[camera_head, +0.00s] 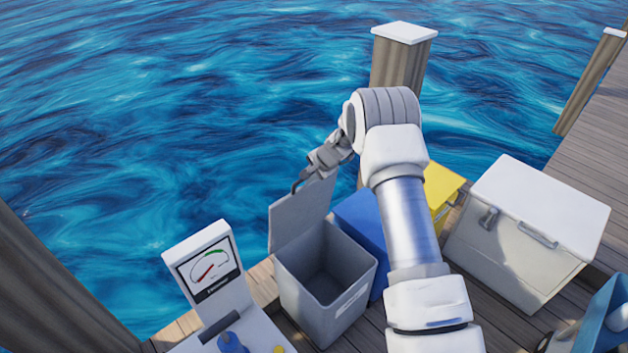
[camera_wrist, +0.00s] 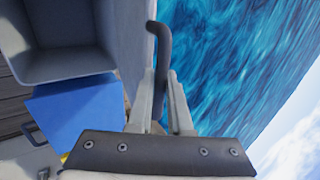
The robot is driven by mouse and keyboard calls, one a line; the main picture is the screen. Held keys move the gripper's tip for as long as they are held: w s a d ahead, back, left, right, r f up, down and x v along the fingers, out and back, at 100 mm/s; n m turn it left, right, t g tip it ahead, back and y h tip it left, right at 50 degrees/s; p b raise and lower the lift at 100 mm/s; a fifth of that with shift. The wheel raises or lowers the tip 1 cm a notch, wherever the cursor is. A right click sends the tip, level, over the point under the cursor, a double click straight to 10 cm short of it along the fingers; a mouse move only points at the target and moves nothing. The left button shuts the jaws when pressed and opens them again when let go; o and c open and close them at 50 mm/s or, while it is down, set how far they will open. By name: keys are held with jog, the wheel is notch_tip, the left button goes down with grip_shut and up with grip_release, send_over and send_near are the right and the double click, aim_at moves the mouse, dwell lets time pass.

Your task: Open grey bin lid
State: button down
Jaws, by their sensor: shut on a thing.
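The grey bin (camera_head: 310,298) stands on the dock with its top open and its inside showing empty. Its grey lid (camera_head: 299,214) is swung up and stands roughly upright at the water side of the bin. My gripper (camera_head: 304,178) is at the lid's top edge. In the wrist view my gripper (camera_wrist: 161,82) is shut on the dark, curved lid handle (camera_wrist: 158,38), which passes between the two fingers. The open grey bin (camera_wrist: 68,64) shows at the upper left there.
A blue bin (camera_head: 360,216) and a yellow bin (camera_head: 442,186) stand right of the grey bin, partly behind my arm. A white cooler (camera_head: 520,240) is farther right. A gauge box (camera_head: 208,268) stands left. Wooden posts (camera_head: 398,62) edge the dock; open water lies beyond.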

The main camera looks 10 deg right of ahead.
jog(key=shift+w+a+r, duration=0.1)
jog(key=shift+w+a, duration=0.15)
jog(key=shift+w, duration=0.1)
jog(key=c, duration=0.8)
grip_release()
jog(key=shift+c, duration=0.2)
jog(key=v, duration=1.7)
jog(key=shift+r+b, duration=0.2)
jog(key=shift+b, duration=0.2)
